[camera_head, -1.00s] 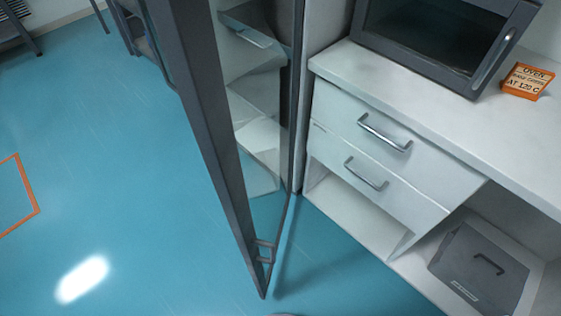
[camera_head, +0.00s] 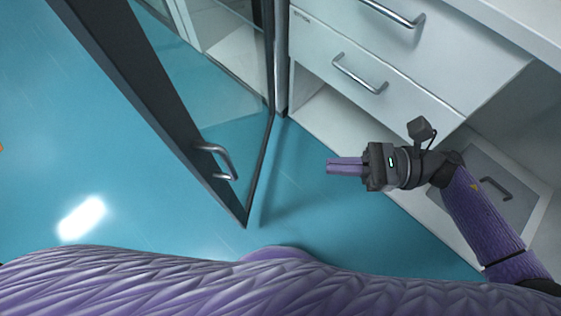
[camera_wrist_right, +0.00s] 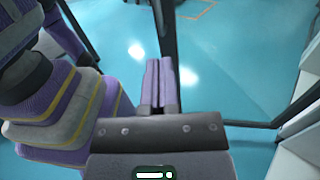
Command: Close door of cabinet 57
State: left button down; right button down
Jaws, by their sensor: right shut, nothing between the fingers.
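The cabinet door (camera_head: 150,100) is a glass pane in a dark grey frame. It stands open, swung out over the floor in the head view. Its metal bar handle (camera_head: 229,162) sits near the lower free corner. My right gripper (camera_head: 330,166) is shut and empty, to the right of the door and apart from it, with its purple fingers pointing left. In the right wrist view the shut fingers (camera_wrist_right: 158,62) show in front of a dark upright door frame (camera_wrist_right: 165,25). My left gripper is not in view. The cabinet number is not visible.
A white drawer unit (camera_head: 420,90) with metal handles stands right of the cabinet, close to my right arm. A grey box (camera_head: 515,205) sits in the open space below the counter.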

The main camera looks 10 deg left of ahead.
jog(key=s+a, duration=0.1)
jog(key=a, duration=1.3)
jog(key=shift+s+r+n+b, duration=0.2)
jog(key=shift+n+b, duration=0.1)
jog(key=shift+b, duration=0.1)
